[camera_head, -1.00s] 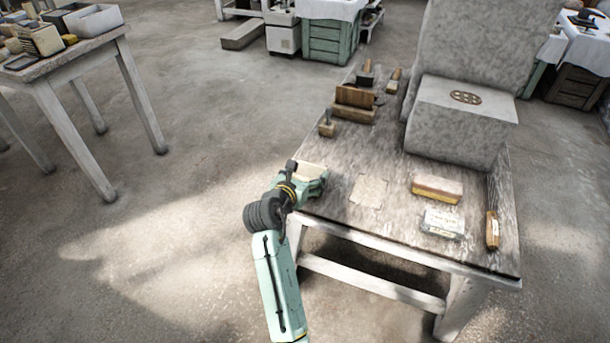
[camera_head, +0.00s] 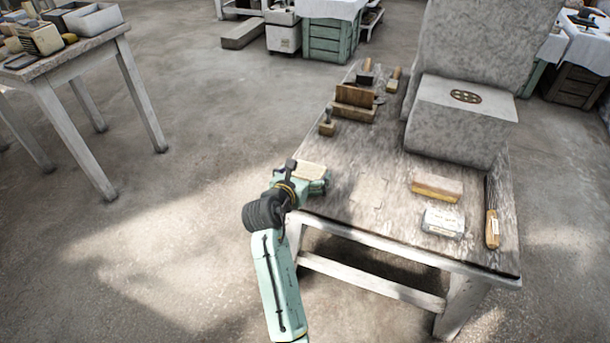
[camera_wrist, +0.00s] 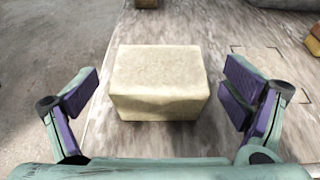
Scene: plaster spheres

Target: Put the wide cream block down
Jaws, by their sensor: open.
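The wide cream block (camera_wrist: 160,82) rests on the worn wooden table, near its left edge, in the wrist view. In the head view the block (camera_head: 302,170) shows only in part behind my arm. My gripper (camera_wrist: 160,100) is open, with one purple-padded finger on each side of the block. There is a clear gap between each finger and the block. In the head view my gripper (camera_head: 315,184) is over the left front corner of the table, with its fingers partly hidden.
The table (camera_head: 330,205) also carries a two-tone block (camera_head: 437,188), a wrapped packet (camera_head: 443,222), a wooden-handled brush (camera_head: 492,228) and a faint square outline (camera_head: 369,191). Wooden tools (camera_head: 355,102) and a large grey stone block (camera_head: 460,120) stand farther back. Open floor lies left.

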